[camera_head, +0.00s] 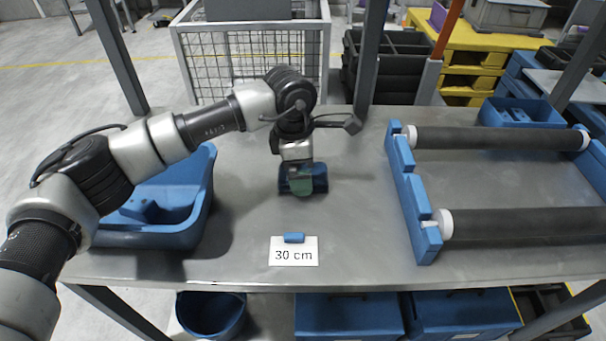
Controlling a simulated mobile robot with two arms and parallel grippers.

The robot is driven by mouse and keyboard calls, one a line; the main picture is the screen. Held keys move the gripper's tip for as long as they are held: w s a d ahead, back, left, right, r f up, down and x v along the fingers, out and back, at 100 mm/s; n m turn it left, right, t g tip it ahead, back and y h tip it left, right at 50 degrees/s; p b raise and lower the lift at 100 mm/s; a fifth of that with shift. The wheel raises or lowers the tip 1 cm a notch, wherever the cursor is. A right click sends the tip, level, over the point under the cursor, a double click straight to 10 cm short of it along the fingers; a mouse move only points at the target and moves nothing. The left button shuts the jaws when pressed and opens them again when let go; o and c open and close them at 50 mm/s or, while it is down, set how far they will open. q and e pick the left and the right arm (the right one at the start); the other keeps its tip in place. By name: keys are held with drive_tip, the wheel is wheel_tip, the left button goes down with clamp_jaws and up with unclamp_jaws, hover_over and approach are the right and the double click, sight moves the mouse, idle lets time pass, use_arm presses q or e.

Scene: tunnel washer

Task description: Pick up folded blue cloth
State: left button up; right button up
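My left gripper (302,183) is over the middle of the grey metal table (350,215), pointing down. A dark blue piece with a teal front (303,184) is at its lower end. It looks like folded cloth, but I cannot tell this for sure. The fingers are too small and covered to show whether they close on it or whether it rests on the table. A small bright blue block (294,238) sits at the top edge of a white "30 cm" card (294,254), in front of the gripper. My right gripper is not in view.
A blue tub (180,236) stands at the table's left, beneath my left arm. A blue frame with dark rollers (413,205) fills the right side, with a small blue bin (490,114) behind it. A wire cage (215,65) stands behind the table. The table's centre is mostly clear.

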use_arm(q)
drive_tip(key=shift+d+f, duration=0.15)
drive_tip(key=shift+f, duration=0.7)
drive_tip(key=c, duration=1)
drive_tip(key=shift+r, duration=0.1)
drive_tip(key=r, duration=0.4)
drive_tip(key=shift+s+d+r, duration=0.2)
drive_tip(key=shift+d+r, duration=0.1)
drive_tip(key=s+d+r, duration=0.4)
drive_tip(key=d, duration=0.1)
drive_tip(key=s+d+r, duration=0.2)
drive_tip(key=s+d, duration=0.1)
drive_tip(key=shift+s+d+r, duration=0.1)
drive_tip(key=shift+d+r, duration=0.05)
drive_tip(key=shift+r, duration=0.05)
